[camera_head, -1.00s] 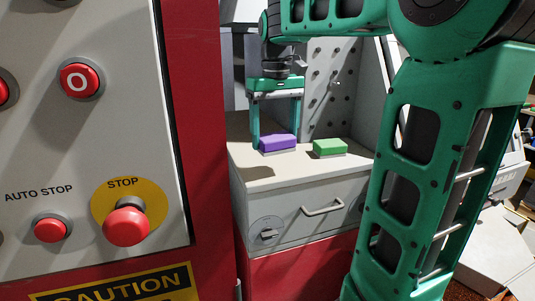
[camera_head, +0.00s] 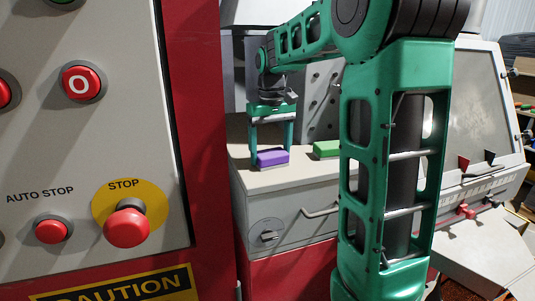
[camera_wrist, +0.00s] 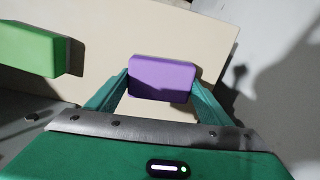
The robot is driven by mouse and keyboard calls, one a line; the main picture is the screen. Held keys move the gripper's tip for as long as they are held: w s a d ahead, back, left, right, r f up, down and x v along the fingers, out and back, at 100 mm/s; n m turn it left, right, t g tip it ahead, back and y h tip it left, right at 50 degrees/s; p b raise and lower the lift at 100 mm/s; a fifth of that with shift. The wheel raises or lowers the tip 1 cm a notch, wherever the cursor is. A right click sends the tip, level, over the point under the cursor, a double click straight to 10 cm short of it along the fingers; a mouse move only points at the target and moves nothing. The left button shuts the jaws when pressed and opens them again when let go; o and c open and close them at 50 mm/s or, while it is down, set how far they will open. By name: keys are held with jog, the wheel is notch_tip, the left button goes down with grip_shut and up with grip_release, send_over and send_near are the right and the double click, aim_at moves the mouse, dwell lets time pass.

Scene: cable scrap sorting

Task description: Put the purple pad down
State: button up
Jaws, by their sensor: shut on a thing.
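The purple pad (camera_head: 272,158) is a small block with a pale underside, at the left front part of the cabinet top (camera_head: 310,173). My gripper (camera_head: 271,150) points down with its two green fingers on either side of the pad. In the wrist view the purple pad (camera_wrist: 161,78) sits between the fingertips (camera_wrist: 160,88), and the gripper is shut on it. I cannot tell whether the pad touches the surface or is slightly above it.
A green pad (camera_head: 327,149) lies on the cabinet top to the right, partly hidden by my arm in the head view. It also shows in the wrist view (camera_wrist: 30,48). A control panel (camera_head: 60,140) with red buttons stands close at left. A perforated panel (camera_head: 318,100) stands behind.

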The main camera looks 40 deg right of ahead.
aim_at(271, 152)
jog(key=o, duration=1)
jog(key=shift+f, duration=0.1)
notch_tip(271, 152, up, 10)
jog(key=r, duration=0.1)
jog(key=s+a+f+m, duration=0.1)
jog(key=s+f+m, duration=0.1)
jog(key=s+f, duration=0.9)
jog(key=s+a+f+m, duration=0.2)
jog(key=s+f, duration=0.8)
jog(key=s, duration=0.7)
jog(key=shift+s+f, duration=0.3)
jog(key=shift+f, duration=0.05)
